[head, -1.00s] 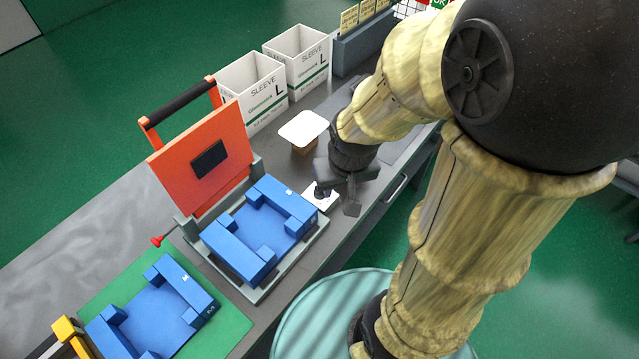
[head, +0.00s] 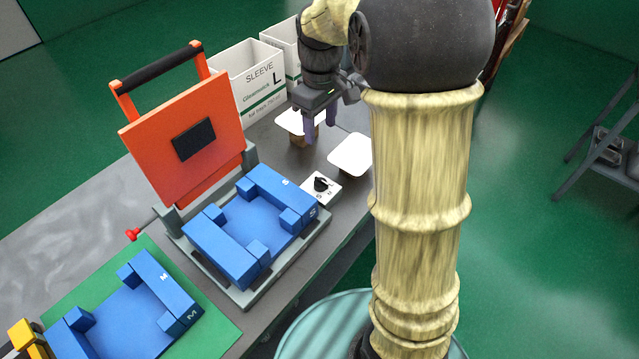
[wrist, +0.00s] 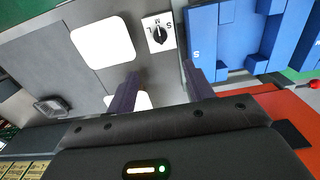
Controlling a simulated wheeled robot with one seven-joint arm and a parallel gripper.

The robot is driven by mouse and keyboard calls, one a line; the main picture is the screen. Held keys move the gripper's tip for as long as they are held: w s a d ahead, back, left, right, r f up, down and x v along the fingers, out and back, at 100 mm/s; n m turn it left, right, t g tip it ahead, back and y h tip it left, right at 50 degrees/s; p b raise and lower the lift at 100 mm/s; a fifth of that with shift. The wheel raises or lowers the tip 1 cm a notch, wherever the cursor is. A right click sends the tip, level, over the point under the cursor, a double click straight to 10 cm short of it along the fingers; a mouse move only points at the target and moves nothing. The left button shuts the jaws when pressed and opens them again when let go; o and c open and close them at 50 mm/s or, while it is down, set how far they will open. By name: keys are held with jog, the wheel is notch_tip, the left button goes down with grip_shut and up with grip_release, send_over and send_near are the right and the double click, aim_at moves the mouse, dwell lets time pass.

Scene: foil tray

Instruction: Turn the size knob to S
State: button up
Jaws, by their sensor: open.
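The size knob (head: 321,184) is a black dial on a small white plate (head: 331,196) beside the blue nest. In the wrist view the knob (wrist: 158,34) shows near the top, with letters S, M and L around it; which letter its pointer marks is too small to tell. My gripper (head: 320,141) is open, its purple fingers apart and nothing between them. It hangs above and behind the knob, clear of it, near a white square top. In the wrist view the gripper (wrist: 160,70) has its fingertips below the knob plate.
A blue nest marked S (head: 255,222) sits in the press, whose orange lid (head: 160,150) stands raised. Another blue nest marked M (head: 130,310) lies on a green mat. White square tops (head: 352,154) and sleeve boxes (head: 246,85) stand behind the knob.

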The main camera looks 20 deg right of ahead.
jog(key=shift+s+d, duration=0.1)
jog(key=shift+s, duration=0.05)
send_near(320, 180)
notch_tip(320, 180, down, 9)
jog(key=shift+d+f, duration=0.1)
dwell(0.6)
jog(key=c, duration=1)
